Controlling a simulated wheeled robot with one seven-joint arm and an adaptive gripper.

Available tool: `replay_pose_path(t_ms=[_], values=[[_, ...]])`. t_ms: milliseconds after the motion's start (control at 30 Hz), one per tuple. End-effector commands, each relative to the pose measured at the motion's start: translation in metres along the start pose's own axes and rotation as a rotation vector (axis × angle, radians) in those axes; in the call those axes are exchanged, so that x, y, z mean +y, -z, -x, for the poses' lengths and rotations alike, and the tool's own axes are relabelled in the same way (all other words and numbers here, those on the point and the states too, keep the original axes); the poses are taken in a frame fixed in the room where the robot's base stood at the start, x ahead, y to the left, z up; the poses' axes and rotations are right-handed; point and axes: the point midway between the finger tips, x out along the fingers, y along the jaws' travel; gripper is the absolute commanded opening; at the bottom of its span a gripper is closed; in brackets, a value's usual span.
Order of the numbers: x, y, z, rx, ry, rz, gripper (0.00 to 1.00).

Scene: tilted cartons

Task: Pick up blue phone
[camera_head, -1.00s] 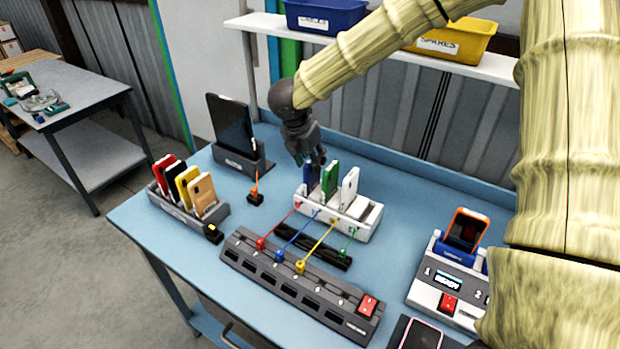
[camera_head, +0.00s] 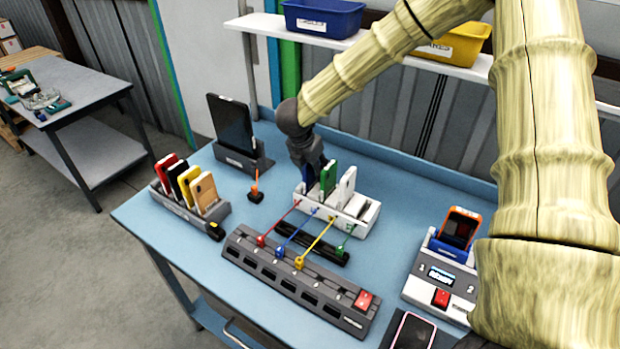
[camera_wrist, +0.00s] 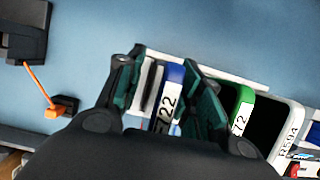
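The blue phone (camera_wrist: 170,98) stands on edge in the white rack (camera_head: 359,226), its end labelled "722" in the wrist view. In the head view, its blue edge (camera_head: 309,181) is mostly hidden by my gripper (camera_head: 308,165). In the wrist view, my gripper (camera_wrist: 160,75) is open, with one finger on each side of the blue phone. The right finger is very close to the phone; contact cannot be told. A gap with pale rack parts shows between the phone and the left finger.
A green phone (camera_head: 328,179) and a white phone (camera_head: 347,184) stand right of the blue one. Coloured cables run from the rack to a grey strip (camera_head: 290,280). A dark tablet (camera_head: 232,124) stands behind left. A grey rack (camera_head: 186,207) holds several phones. A charger (camera_head: 440,282) sits right.

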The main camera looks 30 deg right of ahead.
Motion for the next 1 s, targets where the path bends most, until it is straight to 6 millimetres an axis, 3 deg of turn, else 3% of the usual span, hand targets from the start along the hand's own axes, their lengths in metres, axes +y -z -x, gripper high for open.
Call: replay_pose_path(t_ms=[33, 167, 667, 1000], values=[[0.0, 0.0, 0.0, 0.0, 0.0, 0.0, 0.24], [0.0, 0.0, 0.0, 0.0, 0.0, 0.0, 0.0], [0.001, -0.004, 0.008, -0.001, -0.002, -0.001, 0.0], [0.001, -0.021, 0.051, -0.001, -0.004, -0.002, 0.0]])
